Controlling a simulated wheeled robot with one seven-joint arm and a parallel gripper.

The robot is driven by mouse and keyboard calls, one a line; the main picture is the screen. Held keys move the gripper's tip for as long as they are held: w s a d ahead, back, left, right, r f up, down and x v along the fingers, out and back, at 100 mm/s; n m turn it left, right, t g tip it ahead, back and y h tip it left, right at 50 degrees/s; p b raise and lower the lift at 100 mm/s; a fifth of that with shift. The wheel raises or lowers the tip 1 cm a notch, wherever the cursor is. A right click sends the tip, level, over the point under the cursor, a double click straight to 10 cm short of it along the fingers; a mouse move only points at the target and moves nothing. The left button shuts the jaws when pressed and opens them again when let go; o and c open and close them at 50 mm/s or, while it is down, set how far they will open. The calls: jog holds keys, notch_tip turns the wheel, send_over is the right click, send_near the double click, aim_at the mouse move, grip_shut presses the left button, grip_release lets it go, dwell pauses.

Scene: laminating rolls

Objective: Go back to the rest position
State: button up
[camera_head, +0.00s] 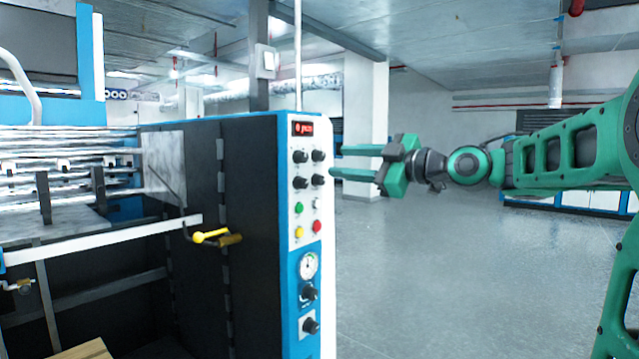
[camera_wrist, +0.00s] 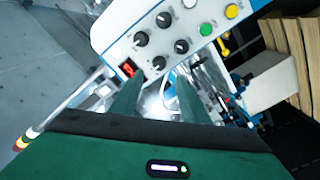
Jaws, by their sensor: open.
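My gripper (camera_head: 343,161) is green and reaches in from the right in the head view. Its two fingers are apart, empty, and point left toward the blue and white control panel (camera_head: 309,240) of the laminating machine. The fingertips appear close to the panel's right edge; whether they touch it cannot be told. In the wrist view the two fingers of my gripper (camera_wrist: 155,92) show apart, with the panel (camera_wrist: 118,48) and its knobs beyond them.
The panel carries a red display (camera_head: 302,129), black knobs, coloured buttons and a gauge (camera_head: 308,265). A yellow-handled lever (camera_head: 212,236) sticks out on the machine's open side. A white pillar (camera_head: 366,125) stands behind. The grey floor (camera_head: 440,270) at right is clear.

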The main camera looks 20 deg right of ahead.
jog(key=s+d+f+m+g+h, duration=0.2)
jog(key=s+d+f+m+h, duration=0.15)
jog(key=f, duration=0.45)
jog(key=s+d+f+m+g+h, duration=0.2)
jog(key=s+f+m, duration=0.15)
jog(key=f, duration=0.45)
jog(key=s+d+f+m+g+h, duration=0.2)
jog(key=s+d+f+m+g, duration=0.15)
jog(key=f, duration=0.55)
jog(key=s+d+f+m+g+h, duration=0.1)
jog(key=s+f+m+g, duration=0.3)
jog(key=s, duration=0.9)
jog(key=s+d+f+m+g+h, duration=0.1)
jog(key=s+f+m+g, duration=0.2)
jog(key=s+f+m, duration=0.4)
jog(key=s+f, duration=0.2)
jog(key=s, duration=0.4)
jog(key=shift+d+f+g, duration=0.2)
jog(key=shift+f+g, duration=0.15)
